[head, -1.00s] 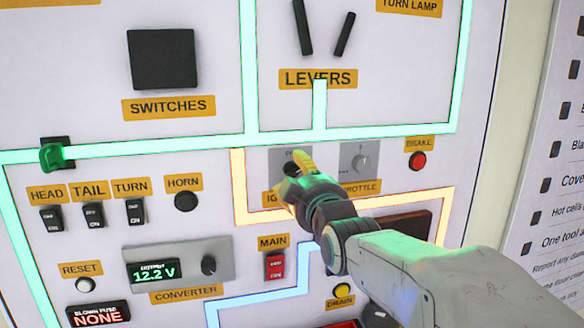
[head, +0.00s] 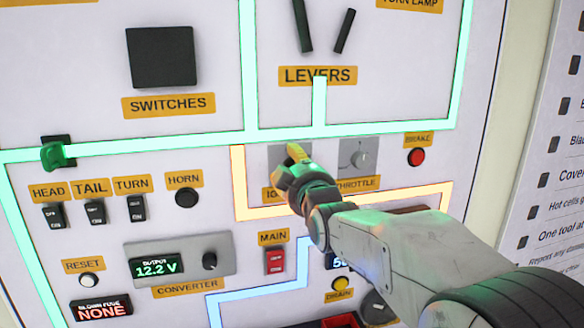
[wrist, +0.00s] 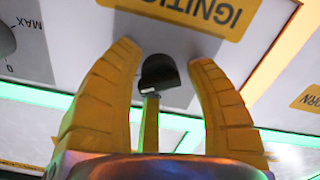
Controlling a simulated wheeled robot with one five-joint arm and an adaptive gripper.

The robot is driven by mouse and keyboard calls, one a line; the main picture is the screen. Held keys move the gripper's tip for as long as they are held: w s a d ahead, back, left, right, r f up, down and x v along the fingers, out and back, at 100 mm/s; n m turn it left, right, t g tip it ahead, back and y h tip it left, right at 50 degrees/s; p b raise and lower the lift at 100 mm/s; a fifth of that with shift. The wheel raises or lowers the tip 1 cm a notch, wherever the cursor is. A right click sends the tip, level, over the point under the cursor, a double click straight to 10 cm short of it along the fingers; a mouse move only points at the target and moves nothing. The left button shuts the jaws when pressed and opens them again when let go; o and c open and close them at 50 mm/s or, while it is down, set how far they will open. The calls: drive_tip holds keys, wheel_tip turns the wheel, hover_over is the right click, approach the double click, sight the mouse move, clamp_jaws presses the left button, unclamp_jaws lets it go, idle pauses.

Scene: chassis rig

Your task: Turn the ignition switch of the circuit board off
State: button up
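The ignition switch's grey plate (head: 276,157) is on the circuit board, left of the throttle plate. The black ignition knob (wrist: 159,72) shows in the wrist view, beside its upside-down yellow label (wrist: 195,14). A thin yellowish strip runs down from the knob; I cannot tell what it is. My gripper (wrist: 163,58) is open, with one yellow finger on each side of the knob and visible gaps between. In the head view my gripper (head: 292,156) covers the knob and part of the ignition label. The knob's off and on marks cannot be read.
The throttle dial (head: 357,158) and red brake button (head: 416,156) are to the right. The red main switch (head: 275,261) is below, and the horn button (head: 187,198) is left. Raised-looking coloured strips cross the board. Two black levers (head: 343,31) are above.

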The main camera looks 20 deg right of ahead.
drive_tip(key=c, duration=0.9)
drive_tip(key=shift+n+b, duration=0.6)
drive_tip(key=shift+b, duration=0.4)
clamp_jaws()
unclamp_jaws()
drive_tip(key=n+b, duration=0.1)
drive_tip(key=b, duration=0.1)
drive_tip(key=n+b, duration=0.1)
drive_tip(key=b, duration=0.2)
drive_tip(key=shift+f+b, duration=0.3)
drive_tip(key=shift+f, duration=0.05)
drive_tip(key=n+b, duration=0.2)
drive_tip(key=b, duration=0.3)
drive_tip(key=shift+n, duration=0.4)
clamp_jaws()
drive_tip(key=n+b, duration=0.2)
drive_tip(key=b, duration=0.1)
drive_tip(key=shift+r, duration=0.15)
drive_tip(key=shift+r+n+b, duration=0.2)
drive_tip(key=shift+n+b, duration=0.6)
drive_tip(key=shift+n, duration=1.1)
